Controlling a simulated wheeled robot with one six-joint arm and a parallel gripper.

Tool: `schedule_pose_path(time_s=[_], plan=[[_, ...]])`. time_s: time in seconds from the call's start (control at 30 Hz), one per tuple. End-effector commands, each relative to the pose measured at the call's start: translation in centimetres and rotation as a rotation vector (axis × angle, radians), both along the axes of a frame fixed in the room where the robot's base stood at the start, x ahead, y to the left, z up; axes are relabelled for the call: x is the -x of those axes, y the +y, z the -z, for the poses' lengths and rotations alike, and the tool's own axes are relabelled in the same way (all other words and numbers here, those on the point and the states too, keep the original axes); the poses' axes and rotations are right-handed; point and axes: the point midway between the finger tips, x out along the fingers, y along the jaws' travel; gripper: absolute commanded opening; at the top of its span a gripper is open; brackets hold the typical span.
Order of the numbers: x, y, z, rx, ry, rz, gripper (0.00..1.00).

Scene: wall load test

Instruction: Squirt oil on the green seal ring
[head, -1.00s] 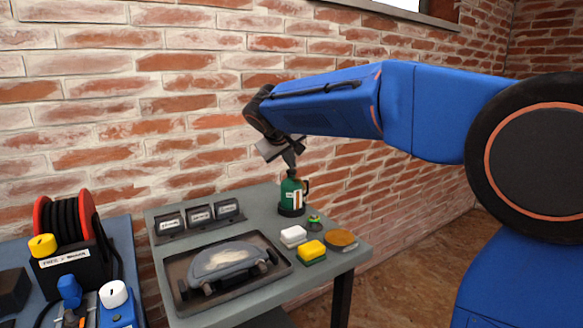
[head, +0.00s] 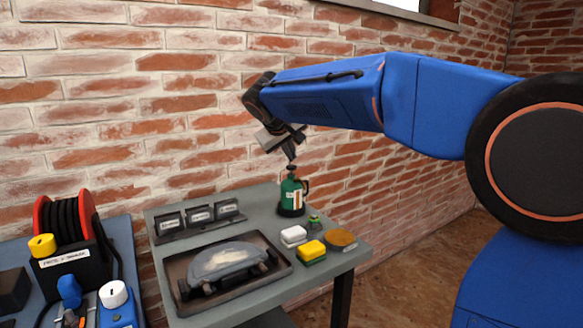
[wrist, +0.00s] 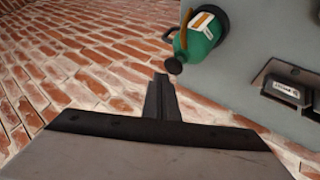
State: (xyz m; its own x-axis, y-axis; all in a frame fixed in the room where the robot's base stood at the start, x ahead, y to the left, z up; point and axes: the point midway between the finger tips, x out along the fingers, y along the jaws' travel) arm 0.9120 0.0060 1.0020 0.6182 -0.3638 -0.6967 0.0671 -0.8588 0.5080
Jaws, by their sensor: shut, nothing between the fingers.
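A green oil bottle (head: 290,197) with a black handle, a pale label and a dark top stands upright near the back of the grey table. It also shows in the wrist view (wrist: 201,38), just beyond my fingertips. My gripper (head: 291,157) is above the bottle's top, pointing down. In the wrist view its fingers (wrist: 160,80) are shut and empty, beside the bottle's dark nozzle or cap (wrist: 174,66); the gap is small. A small dark piece with green on it (head: 314,221) lies in front of the bottle; I cannot tell whether it is the green seal ring.
A white block (head: 293,235), a yellow-and-green sponge (head: 311,251) and a brown round disc (head: 341,238) lie near the table's right end. A dark tray (head: 180,290) holds a grey curved part. Labelled bins (head: 199,215) line the back by the brick wall.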

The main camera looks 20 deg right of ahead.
Motion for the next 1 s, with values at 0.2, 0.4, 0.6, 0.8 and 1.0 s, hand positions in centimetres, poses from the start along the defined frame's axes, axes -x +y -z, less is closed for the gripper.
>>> schedule_pose_path(time_s=[0.2,0.4,0.6,0.8,1.0], plan=[[0.0,0.0,-0.1,0.000,0.000,0.000,0.00],[0.0,0.0,-0.5,-0.001,-0.001,0.000,0.00],[0.0,0.0,-2.0,-0.001,-0.002,0.001,0.00],[0.0,0.0,-3.7,-0.001,-0.002,0.001,0.00],[0.0,0.0,-4.9,-0.001,-0.001,0.000,0.00]])
